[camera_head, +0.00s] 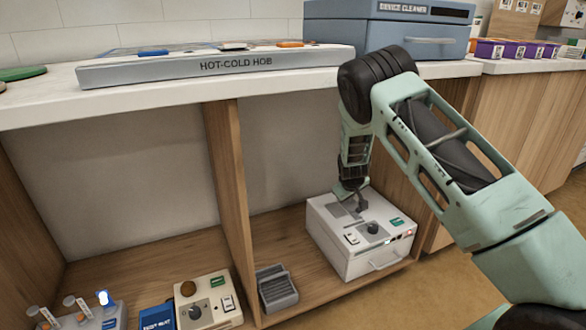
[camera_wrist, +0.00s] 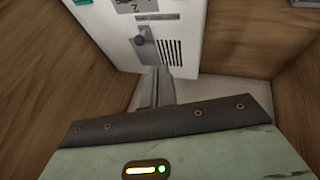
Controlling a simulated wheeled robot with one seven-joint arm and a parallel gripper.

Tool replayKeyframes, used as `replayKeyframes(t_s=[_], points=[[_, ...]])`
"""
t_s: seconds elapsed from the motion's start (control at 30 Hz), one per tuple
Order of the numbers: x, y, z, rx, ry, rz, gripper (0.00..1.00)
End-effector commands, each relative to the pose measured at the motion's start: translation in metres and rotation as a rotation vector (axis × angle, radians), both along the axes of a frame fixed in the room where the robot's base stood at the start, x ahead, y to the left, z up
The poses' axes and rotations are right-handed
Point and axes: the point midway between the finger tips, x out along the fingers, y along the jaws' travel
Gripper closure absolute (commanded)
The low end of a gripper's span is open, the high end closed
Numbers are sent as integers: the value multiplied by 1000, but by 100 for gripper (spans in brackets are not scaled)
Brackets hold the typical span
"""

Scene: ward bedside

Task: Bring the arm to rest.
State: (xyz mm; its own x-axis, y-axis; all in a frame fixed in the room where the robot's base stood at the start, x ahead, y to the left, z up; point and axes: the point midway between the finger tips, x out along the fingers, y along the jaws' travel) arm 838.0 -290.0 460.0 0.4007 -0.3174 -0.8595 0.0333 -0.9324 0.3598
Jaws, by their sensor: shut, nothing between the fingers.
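My arm reaches in from the right and bends down in front of the counter. My gripper (camera_head: 361,206) points down over the top of a white box-shaped device (camera_head: 335,238) on the lower shelf. The gripper is shut with nothing in it. Whether its tips touch the device cannot be told. In the wrist view the narrow shut fingers (camera_wrist: 157,82) lie beside the white device's vented face (camera_wrist: 185,28), which has a grey latch-like part. The fingertips are partly lost against that face.
The counter edge (camera_head: 30,113) and a wooden divider (camera_head: 232,185) are close to my arm. A hot-cold hob (camera_head: 215,68) and a blue device cleaner (camera_head: 390,32) stand on the counter. On the shelf are a grey slotted rack (camera_head: 277,290) and a cream knobbed device (camera_head: 208,302).

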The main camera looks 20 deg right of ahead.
Motion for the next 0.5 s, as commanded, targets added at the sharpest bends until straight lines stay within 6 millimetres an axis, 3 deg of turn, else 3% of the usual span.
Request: replayKeyframes(t_s=[0.13,0.23,0.37,0.5], points=[[0,4,2,7,1,2,100],[-4,29,13,48,7,8,100],[-23,94,42,156,37,32,100],[-62,180,82,280,95,87,100]])
